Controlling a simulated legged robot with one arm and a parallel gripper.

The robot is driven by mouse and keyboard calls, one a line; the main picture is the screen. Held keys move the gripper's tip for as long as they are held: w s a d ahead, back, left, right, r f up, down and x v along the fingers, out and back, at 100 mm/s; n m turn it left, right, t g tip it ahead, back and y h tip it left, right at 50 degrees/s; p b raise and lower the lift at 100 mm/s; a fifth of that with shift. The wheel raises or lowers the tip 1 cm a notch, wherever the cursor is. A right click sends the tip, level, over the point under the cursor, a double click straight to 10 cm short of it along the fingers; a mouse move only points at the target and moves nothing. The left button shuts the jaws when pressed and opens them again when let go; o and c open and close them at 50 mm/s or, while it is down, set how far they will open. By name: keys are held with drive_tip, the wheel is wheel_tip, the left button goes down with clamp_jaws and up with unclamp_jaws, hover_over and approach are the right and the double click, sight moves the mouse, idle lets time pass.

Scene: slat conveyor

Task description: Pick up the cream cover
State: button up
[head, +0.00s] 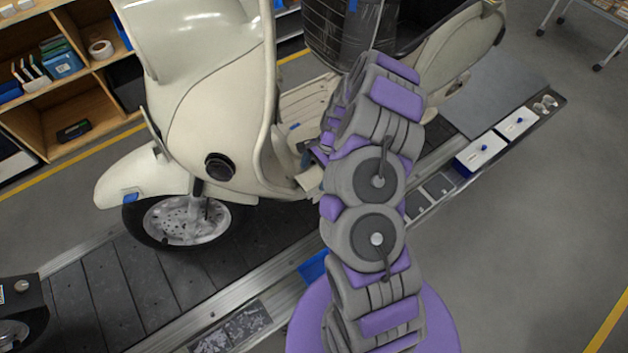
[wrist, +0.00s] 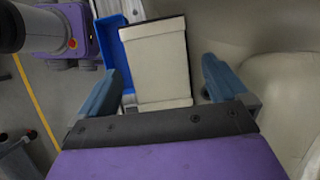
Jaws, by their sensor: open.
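The cream cover (wrist: 160,62) is a pale, roughly rectangular panel with a raised lip at its near end and a dark right side, in the middle of the wrist view. My gripper (wrist: 161,70) is open, with one blue-grey finger to the left of the cover and one to its right. A gap shows between the cover and each finger, so it is not gripped. In the head view my arm hides most of the gripper, and I cannot make out the cover for sure.
A cream scooter (head: 215,110) stands on the slat conveyor (head: 90,290). Its bodywork is close on the right in the wrist view (wrist: 285,95). A blue bin (wrist: 108,40) lies beside the cover. Wooden shelves (head: 95,85) stand at the left; open floor (head: 530,220) is at the right.

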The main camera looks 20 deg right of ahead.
drive_tip(key=shift+a+r, duration=0.1)
drive_tip(key=shift+a, duration=0.45)
drive_tip(key=shift+c, duration=0.8)
drive_tip(key=shift+d, duration=0.95)
drive_tip(key=c, duration=0.6)
drive_tip(key=shift+a, duration=0.6)
drive_tip(key=c, duration=0.5)
drive_tip(key=shift+d+r, duration=0.1)
drive_tip(key=shift+d, duration=0.1)
wheel_tip(320, 180, up, 27)
drive_tip(key=p, duration=0.5)
wheel_tip(320, 180, down, 18)
drive_tip(key=d+b, duration=0.2)
drive_tip(key=b, duration=0.4)
drive_tip(key=shift+w+d+b, duration=0.2)
drive_tip(key=shift+d+b, duration=0.1)
drive_tip(key=shift+b, duration=0.05)
